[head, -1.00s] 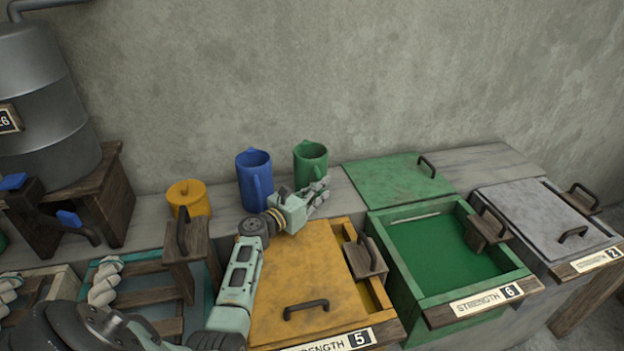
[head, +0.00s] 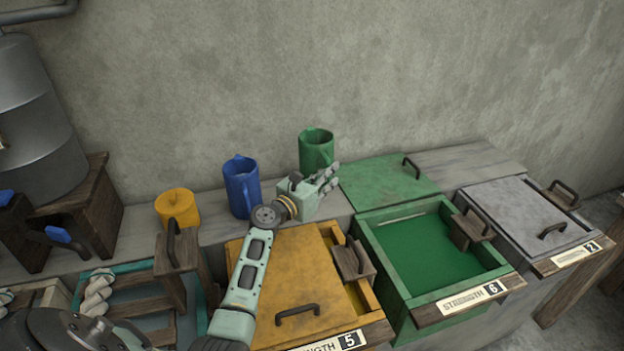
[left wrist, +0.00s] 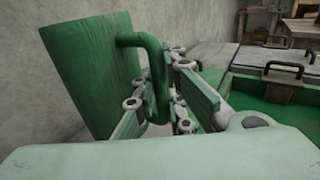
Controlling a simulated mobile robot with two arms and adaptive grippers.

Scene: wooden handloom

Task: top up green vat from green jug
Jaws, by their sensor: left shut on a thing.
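The green jug (head: 316,149) is at the back of the bench, upright or nearly so. My left gripper (head: 330,180) is at the jug's right front side. In the left wrist view the gripper (left wrist: 172,100) is shut on the handle of the green jug (left wrist: 92,75). The jug's base is partly hidden by my gripper in the head view. The green vat (head: 376,248) stands open to the right, with green liquid inside and a "STRENGTH 6" label. Its green lid (head: 385,183) lies behind it on the bench. My right gripper does not show.
A blue jug (head: 241,188) and a yellow jug (head: 177,208) stand left of the green one. A grey-lidded vat (head: 515,215) is at the right. A metal tank (head: 35,115) stands at far left.

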